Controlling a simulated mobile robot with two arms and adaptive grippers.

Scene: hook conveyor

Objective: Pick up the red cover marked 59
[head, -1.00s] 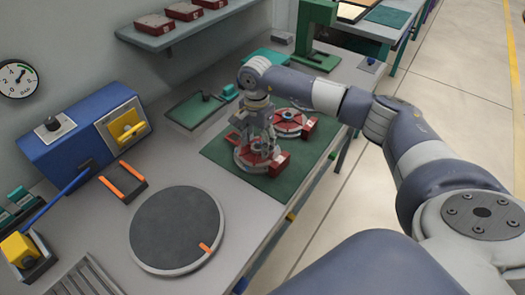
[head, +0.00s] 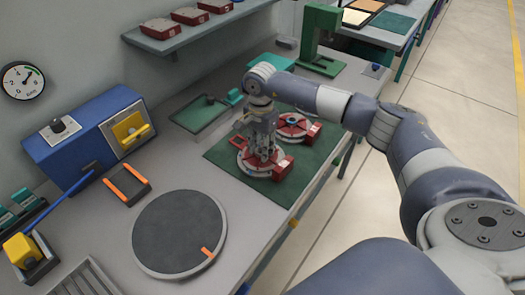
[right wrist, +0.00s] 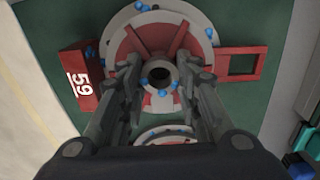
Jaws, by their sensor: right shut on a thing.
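The red cover marked 59 (right wrist: 82,88) lies on a green mat (head: 222,155); its white number shows on a red block at the left in the right wrist view. It is a round red and pale disc with a central hub and a red loop handle. It also shows in the head view (head: 282,171). My right gripper (right wrist: 160,88) reaches down over its middle, with its fingers shut on the cover around the hub. The fingers hide part of the disc. The cover appears level and still at mat height. My left gripper is not in view.
A second red cover (head: 296,126) lies close behind on the mat. A dark turntable (head: 178,232), a blue box with a yellow switch (head: 131,129) and a green press stand (head: 318,40) are on the bench. More red covers (head: 190,16) sit on the shelf.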

